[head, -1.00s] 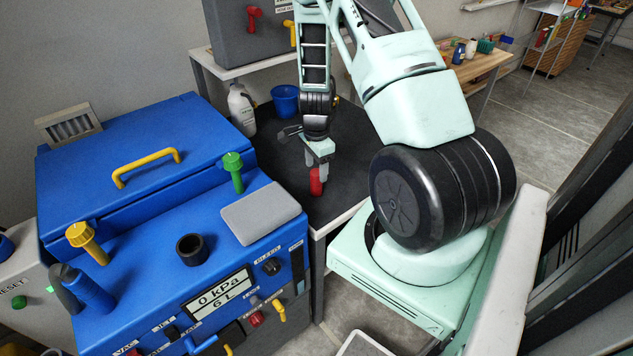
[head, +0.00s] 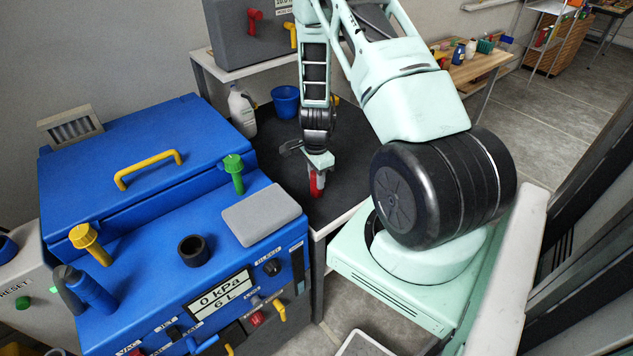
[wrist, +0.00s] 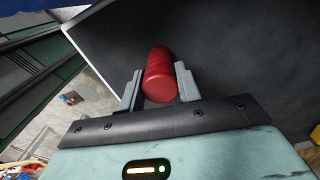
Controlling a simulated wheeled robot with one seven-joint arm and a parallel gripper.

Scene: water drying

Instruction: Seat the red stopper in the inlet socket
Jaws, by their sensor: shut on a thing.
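The red stopper (head: 315,186) is a small red cylinder over the dark mat on the side table. My gripper (head: 318,176) points down, its fingers shut on the stopper. The wrist view shows the stopper (wrist: 160,75) between the two grey fingers of my gripper (wrist: 159,86). I cannot tell whether the stopper's lower end touches the mat. A black, open, ring-shaped socket (head: 193,251) stands on top of the blue machine, left of my gripper. No inlet label is readable on it.
The blue machine (head: 130,225) has a green plug (head: 234,172), a yellow plug (head: 90,243), a blue angled fitting (head: 90,290) and a grey pad (head: 262,214) on top. A white bottle (head: 242,110) and blue cup (head: 286,101) stand behind my gripper on the dark mat (head: 350,150).

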